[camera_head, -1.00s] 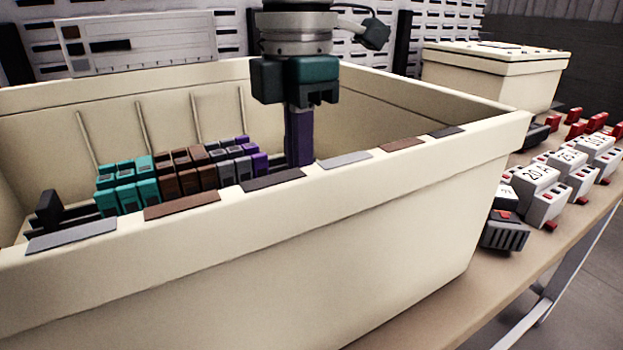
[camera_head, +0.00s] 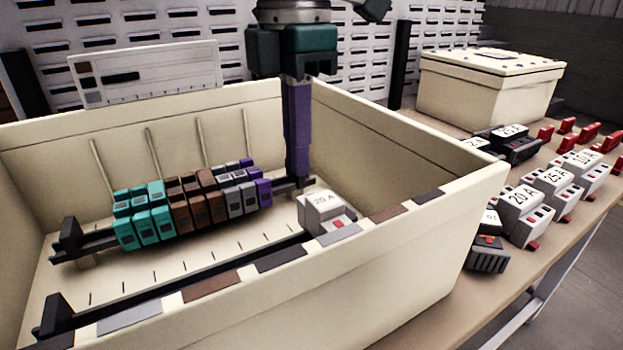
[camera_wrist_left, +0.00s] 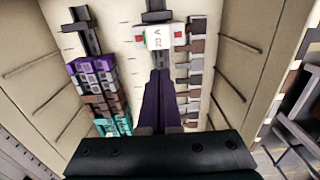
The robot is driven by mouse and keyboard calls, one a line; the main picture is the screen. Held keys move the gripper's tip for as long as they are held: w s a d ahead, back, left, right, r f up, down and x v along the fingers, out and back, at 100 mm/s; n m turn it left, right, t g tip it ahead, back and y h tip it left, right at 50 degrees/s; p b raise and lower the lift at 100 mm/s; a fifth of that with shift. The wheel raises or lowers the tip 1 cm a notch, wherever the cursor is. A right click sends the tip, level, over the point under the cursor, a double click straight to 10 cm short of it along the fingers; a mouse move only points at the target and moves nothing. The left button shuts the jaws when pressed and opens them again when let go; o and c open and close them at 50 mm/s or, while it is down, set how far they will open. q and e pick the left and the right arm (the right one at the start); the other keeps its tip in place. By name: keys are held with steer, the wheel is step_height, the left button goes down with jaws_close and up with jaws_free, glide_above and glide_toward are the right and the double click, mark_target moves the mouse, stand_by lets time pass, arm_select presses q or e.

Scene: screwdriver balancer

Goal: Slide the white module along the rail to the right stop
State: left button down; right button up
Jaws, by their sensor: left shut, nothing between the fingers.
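The white module (camera_head: 325,212), with a 20 A label and grey front, sits on the near rail (camera_head: 190,272) at its right part. It also shows in the left wrist view (camera_wrist_left: 160,37). The dark right stop (camera_wrist_left: 157,15) is right beside it there; I cannot tell if they touch. My left gripper (camera_head: 299,188), with long purple fingers, is shut and empty. Its tips are low in the box, beside the module's left side; contact is unclear. The fingers also show in the wrist view (camera_wrist_left: 160,76). My right gripper is out of view.
The cream box (camera_head: 400,250) has walls around both rails. A left stop (camera_head: 55,312) ends the near rail. A closed cream box (camera_head: 485,90) and several breakers (camera_head: 525,208) stand at right.

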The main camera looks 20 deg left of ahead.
arm_select(q)
step_height(320, 180, up, 13)
steer(key=p, duration=0.9)
steer(key=shift+s+a, duration=0.2)
